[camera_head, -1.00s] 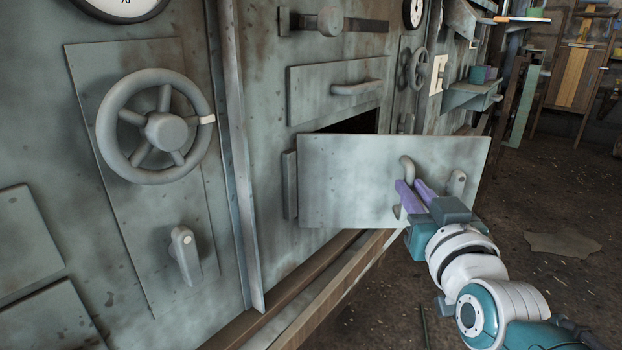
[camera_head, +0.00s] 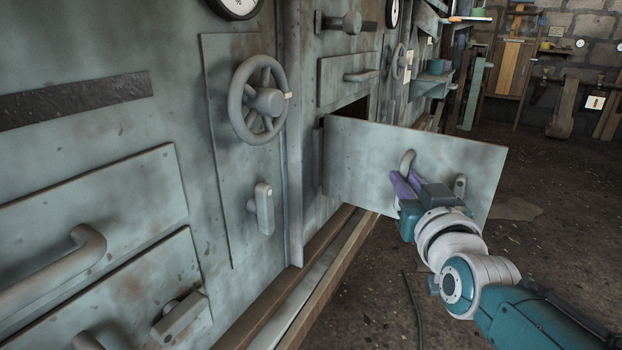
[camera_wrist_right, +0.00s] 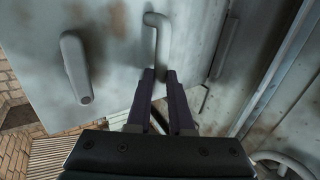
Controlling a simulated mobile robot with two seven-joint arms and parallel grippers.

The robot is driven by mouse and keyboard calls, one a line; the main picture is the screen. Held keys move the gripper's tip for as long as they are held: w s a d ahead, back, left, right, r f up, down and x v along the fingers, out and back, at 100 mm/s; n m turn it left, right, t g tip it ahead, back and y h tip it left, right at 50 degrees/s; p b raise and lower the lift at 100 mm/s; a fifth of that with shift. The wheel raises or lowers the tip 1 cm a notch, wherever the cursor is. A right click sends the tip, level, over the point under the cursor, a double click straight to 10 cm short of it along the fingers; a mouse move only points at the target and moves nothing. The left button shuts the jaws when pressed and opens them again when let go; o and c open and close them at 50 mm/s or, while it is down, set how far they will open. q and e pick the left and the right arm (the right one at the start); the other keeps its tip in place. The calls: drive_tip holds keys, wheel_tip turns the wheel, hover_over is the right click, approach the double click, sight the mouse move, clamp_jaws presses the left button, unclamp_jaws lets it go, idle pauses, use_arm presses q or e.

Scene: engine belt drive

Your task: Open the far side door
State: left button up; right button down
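The far side door (camera_head: 365,165) is a flat, worn grey-green metal panel. It stands swung outward from the machine wall, with a dark opening (camera_head: 348,113) showing behind its top edge. A bent bar handle (camera_head: 407,160) and a separate latch lever (camera_head: 460,187) are on its face. My right gripper (camera_head: 402,183) is at the handle's lower part, its purple fingers on either side of the bar. In the right wrist view the handle (camera_wrist_right: 158,30) runs down between the fingertips (camera_wrist_right: 159,75), and the lever (camera_wrist_right: 75,65) stands to the left. My left gripper is out of view.
A handwheel (camera_head: 258,100) and lever (camera_head: 263,208) are on the wall to the left. Nearer drawers (camera_head: 100,215) have bar handles. A ledge (camera_head: 320,280) runs along the wall foot. The floor (camera_head: 540,250) at right is largely open. A cable (camera_head: 413,305) lies on it.

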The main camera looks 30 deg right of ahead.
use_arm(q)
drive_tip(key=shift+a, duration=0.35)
use_arm(e)
drive_tip(key=shift+w+a, duration=0.2)
drive_tip(key=shift+a, duration=0.5)
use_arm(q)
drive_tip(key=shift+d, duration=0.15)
use_arm(e)
drive_tip(key=shift+d, duration=0.1)
drive_tip(key=c, duration=1.2)
unclamp_jaws()
drive_tip(key=shift+w+r, duration=0.1)
drive_tip(key=shift+w, duration=0.05)
drive_tip(key=shift+o, duration=1)
drive_tip(key=shift+w+a+r, duration=0.1)
drive_tip(key=shift+w+a, duration=0.1)
drive_tip(key=shift+w, duration=0.05)
drive_tip(key=shift+o, duration=1)
drive_tip(key=shift+w, duration=0.1)
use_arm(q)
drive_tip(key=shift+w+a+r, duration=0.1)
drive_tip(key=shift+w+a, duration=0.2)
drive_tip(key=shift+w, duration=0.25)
use_arm(e)
drive_tip(key=shift+d, duration=0.1)
